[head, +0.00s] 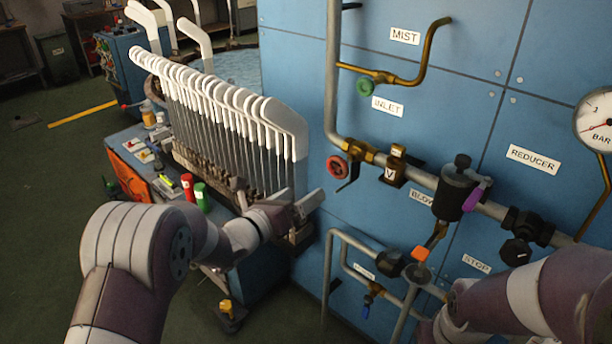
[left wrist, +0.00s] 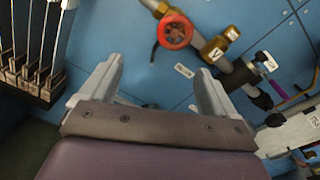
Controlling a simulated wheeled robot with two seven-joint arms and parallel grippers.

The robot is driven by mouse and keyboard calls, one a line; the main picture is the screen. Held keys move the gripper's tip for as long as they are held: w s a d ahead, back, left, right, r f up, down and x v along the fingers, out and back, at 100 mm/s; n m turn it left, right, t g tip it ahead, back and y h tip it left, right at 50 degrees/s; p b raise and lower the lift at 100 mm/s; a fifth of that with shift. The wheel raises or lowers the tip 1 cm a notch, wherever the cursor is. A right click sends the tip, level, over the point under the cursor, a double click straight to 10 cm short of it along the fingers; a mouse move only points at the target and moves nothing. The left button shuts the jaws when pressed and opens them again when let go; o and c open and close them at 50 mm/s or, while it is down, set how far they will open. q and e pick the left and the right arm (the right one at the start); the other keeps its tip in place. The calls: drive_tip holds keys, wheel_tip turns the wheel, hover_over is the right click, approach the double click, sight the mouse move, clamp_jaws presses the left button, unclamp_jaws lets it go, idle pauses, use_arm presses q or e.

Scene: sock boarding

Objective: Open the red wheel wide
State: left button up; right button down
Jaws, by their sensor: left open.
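The red wheel (head: 337,167) sits on a brass valve on the pipe, on the blue panel just right of the row of white boards. In the left wrist view the red wheel (left wrist: 175,31) is beyond the fingertips, up and right of the gap between them. My left gripper (head: 307,203) is open and empty, below and left of the wheel, and does not touch it. Its two fingers (left wrist: 160,82) stand apart in the left wrist view. My right arm comes in at the lower right of the head view; its gripper cannot be made out.
The row of white sock boards (head: 215,100) stands close on the left of my left gripper. Lower pipes (head: 350,240) stick out below the wheel.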

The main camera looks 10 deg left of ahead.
sight(336, 171)
use_arm(q)
drive_tip(key=w+d+m, duration=0.1)
drive_tip(key=w+d, duration=0.1)
drive_tip(key=w, duration=0.1)
drive_tip(key=w+d+r+m+p, duration=0.1)
drive_tip(key=w+d, duration=0.5)
drive_tip(key=shift+w+d+r+m+h, duration=0.15)
drive_tip(key=shift+w+m+h, duration=0.15)
drive_tip(key=shift+m, duration=0.1)
drive_tip(key=c, duration=1)
